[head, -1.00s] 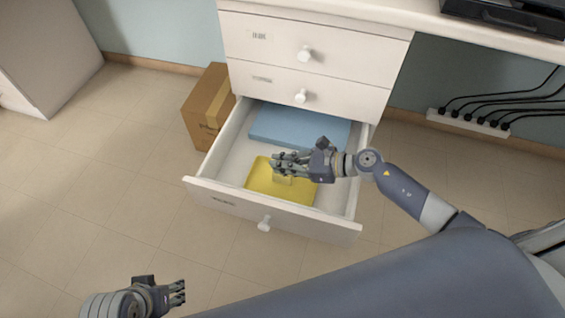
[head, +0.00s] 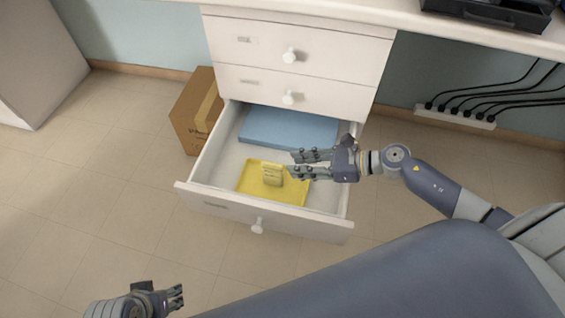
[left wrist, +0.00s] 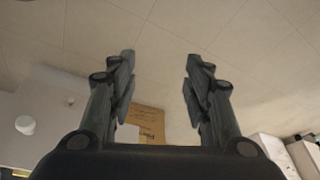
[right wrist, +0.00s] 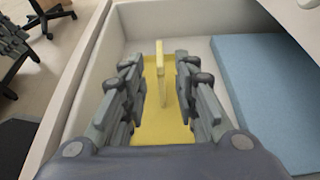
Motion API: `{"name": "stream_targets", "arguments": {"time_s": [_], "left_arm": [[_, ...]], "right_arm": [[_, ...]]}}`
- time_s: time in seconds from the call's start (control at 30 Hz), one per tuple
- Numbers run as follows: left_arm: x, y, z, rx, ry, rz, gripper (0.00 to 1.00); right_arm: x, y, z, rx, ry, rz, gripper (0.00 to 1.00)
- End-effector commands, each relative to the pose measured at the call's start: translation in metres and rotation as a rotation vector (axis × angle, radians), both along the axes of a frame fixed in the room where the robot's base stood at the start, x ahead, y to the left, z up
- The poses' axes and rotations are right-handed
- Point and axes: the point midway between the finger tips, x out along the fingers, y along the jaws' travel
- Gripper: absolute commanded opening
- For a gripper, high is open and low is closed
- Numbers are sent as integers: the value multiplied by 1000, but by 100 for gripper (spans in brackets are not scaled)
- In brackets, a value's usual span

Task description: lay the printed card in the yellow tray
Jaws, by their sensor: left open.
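The yellow tray (head: 250,186) lies in the open drawer, and it also shows in the right wrist view (right wrist: 150,128). A small pale-yellow card (head: 272,175) is in the tray, seeming to stand on edge rather than lie flat. In the right wrist view the card (right wrist: 161,78) shows edge-on beyond and between the fingertips. Print on it is too small to read. My right gripper (head: 291,164) is open and just right of the card, apparently not touching it. My left gripper (head: 180,297) is open and empty, low over the floor outside the drawer.
A blue slab (head: 290,130) lies at the back of the drawer. The drawer's white walls (head: 190,165) surround the tray. A cardboard box (head: 193,112) stands left of the cabinet. A power strip (head: 453,118) with black cables is at the right. The floor in front is clear.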

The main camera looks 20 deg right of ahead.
Motion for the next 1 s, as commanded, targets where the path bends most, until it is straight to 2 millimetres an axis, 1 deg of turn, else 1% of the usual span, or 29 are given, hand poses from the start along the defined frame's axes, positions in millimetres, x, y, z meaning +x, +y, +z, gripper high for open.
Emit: {"name": "stream_targets", "arguments": {"time_s": [0.03,0.1,0.3,1.0], "left_arm": [[2,0,-1,-1,-3,0,46],[3,-1,-1,-1,-6,0,46],[0,-1,-7,-1,8,0,46],[-2,-2,-7,-3,8,-3,46]], "right_arm": [[-6,-7,3,-3,0,2,28],[-10,-14,7,-1,2,1,28],[-18,-26,13,-1,0,1,28],[-19,-28,14,0,0,1,28]]}}
